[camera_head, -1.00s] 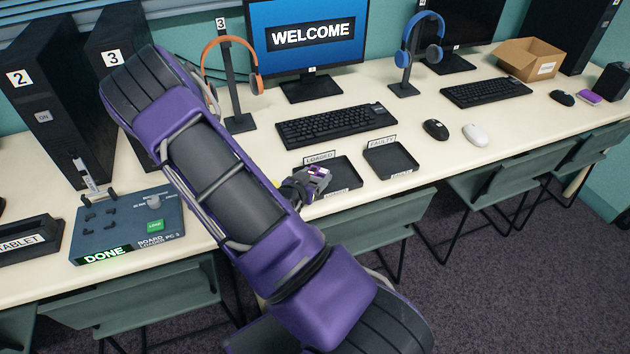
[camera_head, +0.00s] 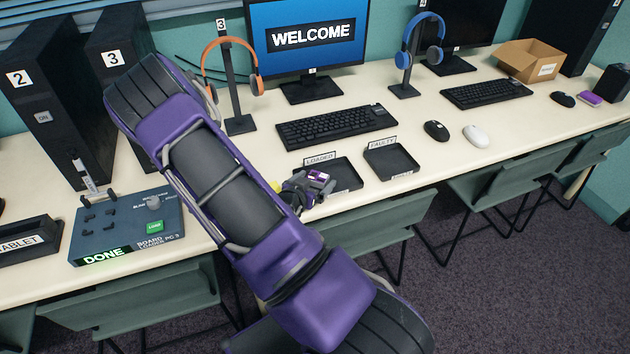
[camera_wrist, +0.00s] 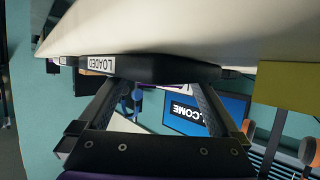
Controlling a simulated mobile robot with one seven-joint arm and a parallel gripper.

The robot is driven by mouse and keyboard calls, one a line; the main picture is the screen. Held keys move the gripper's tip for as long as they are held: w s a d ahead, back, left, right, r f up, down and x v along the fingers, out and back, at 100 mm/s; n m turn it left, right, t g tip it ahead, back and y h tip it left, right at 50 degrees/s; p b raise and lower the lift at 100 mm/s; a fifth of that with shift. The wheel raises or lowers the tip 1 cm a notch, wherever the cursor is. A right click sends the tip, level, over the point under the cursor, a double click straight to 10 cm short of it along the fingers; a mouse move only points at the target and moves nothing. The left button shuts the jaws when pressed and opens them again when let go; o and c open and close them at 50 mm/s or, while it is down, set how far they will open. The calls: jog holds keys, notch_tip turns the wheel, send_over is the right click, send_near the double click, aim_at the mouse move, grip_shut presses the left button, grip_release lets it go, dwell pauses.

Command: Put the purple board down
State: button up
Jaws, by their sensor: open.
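A small purple patch with pale marks, which looks like the purple board (camera_head: 319,177), shows at my gripper's tip over the left side of the black LOADED tray (camera_head: 345,175). I cannot tell whether it rests in the tray. My gripper (camera_head: 311,186) is low at the tray's left side, partly hidden by my purple arm. In the wrist view the picture is turned over, with the table at the top. My two fingers (camera_wrist: 158,88) are spread apart, their tips by the LOADED tray (camera_wrist: 150,68). Only a thin purple sliver (camera_wrist: 180,84) shows between them.
The FAULTY tray (camera_head: 390,165) stands empty just right of the LOADED tray. A keyboard (camera_head: 337,127) lies behind both. The board loader (camera_head: 125,225) at left shows DONE. A yellow thing (camera_wrist: 288,87) is at right in the wrist view. Chairs (camera_head: 370,235) line the front edge.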

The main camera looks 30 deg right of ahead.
jog(key=p+v, duration=0.1)
jog(key=v, duration=1.1)
jog(key=shift+r, duration=0.15)
